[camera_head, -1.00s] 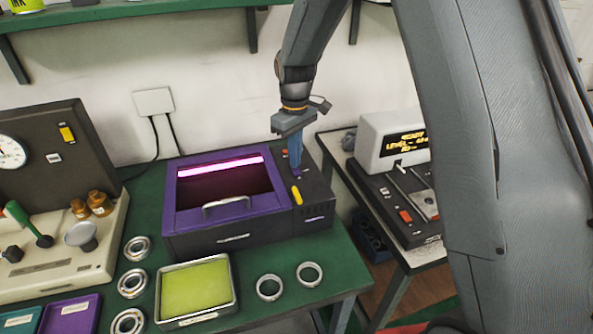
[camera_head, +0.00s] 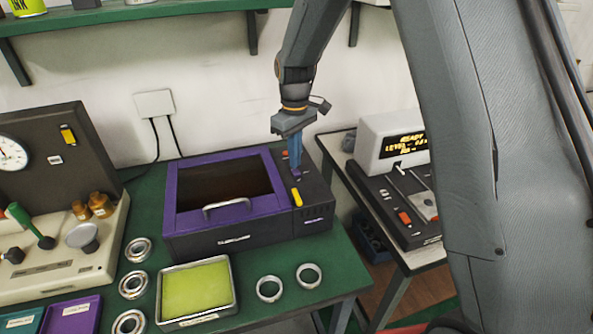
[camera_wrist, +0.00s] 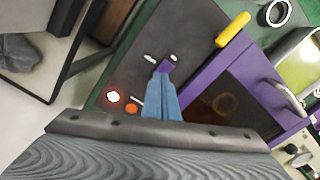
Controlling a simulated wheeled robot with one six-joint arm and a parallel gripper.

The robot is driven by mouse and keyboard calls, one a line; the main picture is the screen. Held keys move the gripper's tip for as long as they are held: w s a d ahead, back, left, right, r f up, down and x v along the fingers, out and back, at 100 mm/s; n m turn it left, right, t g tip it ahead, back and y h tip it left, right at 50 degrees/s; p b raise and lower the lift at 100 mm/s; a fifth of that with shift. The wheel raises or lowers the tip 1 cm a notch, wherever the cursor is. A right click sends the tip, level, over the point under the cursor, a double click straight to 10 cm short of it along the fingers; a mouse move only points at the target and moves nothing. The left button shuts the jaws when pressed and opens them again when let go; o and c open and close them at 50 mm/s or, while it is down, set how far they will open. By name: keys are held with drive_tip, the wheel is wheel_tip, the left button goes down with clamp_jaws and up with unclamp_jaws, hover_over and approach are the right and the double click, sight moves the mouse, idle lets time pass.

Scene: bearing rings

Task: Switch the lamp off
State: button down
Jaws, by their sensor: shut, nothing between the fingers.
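The lamp box (camera_head: 200,242) is a dark case with a purple-framed window (camera_head: 172,190) and a silver handle, on the green bench. Its window is dark, with no glowing tube inside. My gripper (camera_head: 296,168) points down over the control panel on the box's right side. Its blue fingers are shut and empty, with the tips at a small purple switch (camera_wrist: 164,68), which they partly hide. I cannot tell whether they touch it. A yellow handle (camera_head: 297,197) lies in front of the fingers. In the wrist view, a glowing red light (camera_wrist: 113,97) and an orange button (camera_wrist: 131,108) show left of the fingers.
A green-yellow tray (camera_head: 196,288) and several bearing rings (camera_head: 269,288) lie in front of the box. A gauge tester (camera_head: 60,250) stands at left. A device with a lit display (camera_head: 395,145) stands on a separate table at right.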

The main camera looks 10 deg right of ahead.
wheel_tip(320, 180, up, 6)
drive_tip(key=p, duration=0.3)
drive_tip(key=shift+f, duration=0.15)
idle(0.4)
drive_tip(key=s+d+f+m+b, duration=0.1)
drive_tip(key=s+d, duration=0.3)
drive_tip(key=s, duration=0.4)
drive_tip(key=s+d+f+m+t+b, duration=0.1)
drive_tip(key=s+d+m, duration=0.3)
drive_tip(key=s, duration=0.4)
drive_tip(key=s+d+f+m+b, duration=0.1)
drive_tip(key=s+d+m+b, duration=0.2)
drive_tip(key=s, duration=0.5)
drive_tip(key=shift+d+f, duration=0.35)
drive_tip(key=shift+d, duration=0.3)
drive_tip(key=c, duration=2.5)
unclamp_jaws()
drive_tip(key=shift+w, duration=0.1)
